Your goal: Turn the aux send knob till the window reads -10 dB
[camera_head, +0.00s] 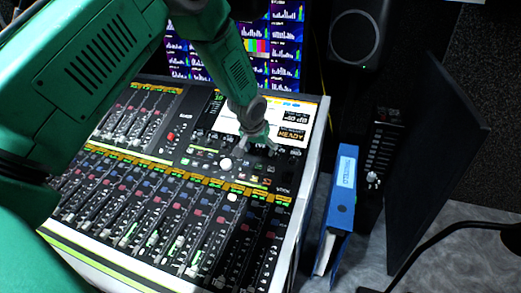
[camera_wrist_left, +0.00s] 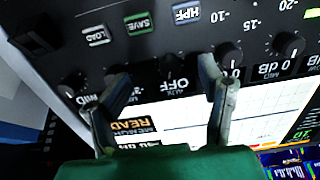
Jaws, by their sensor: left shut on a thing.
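My left gripper (camera_head: 258,141) reaches down to the upper right part of the mixing console, just below its screen. In the left wrist view my left gripper (camera_wrist_left: 163,72) has one finger on each side of the dark aux send knob (camera_wrist_left: 171,66) and is shut on it. The small window (camera_wrist_left: 170,85) by the AUX label reads OFF. The picture is upside down there. In the head view the gripper mostly hides the knob. My right gripper is not in view.
Other knobs (camera_wrist_left: 229,53) and (camera_wrist_left: 290,45) stand close by, with SAVE (camera_wrist_left: 139,24), LOAD (camera_wrist_left: 97,36) and HPF (camera_wrist_left: 186,15) buttons. The console (camera_head: 312,150) has rows of faders. A blue binder (camera_head: 342,190) stands right of it, and a speaker (camera_head: 356,35) behind.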

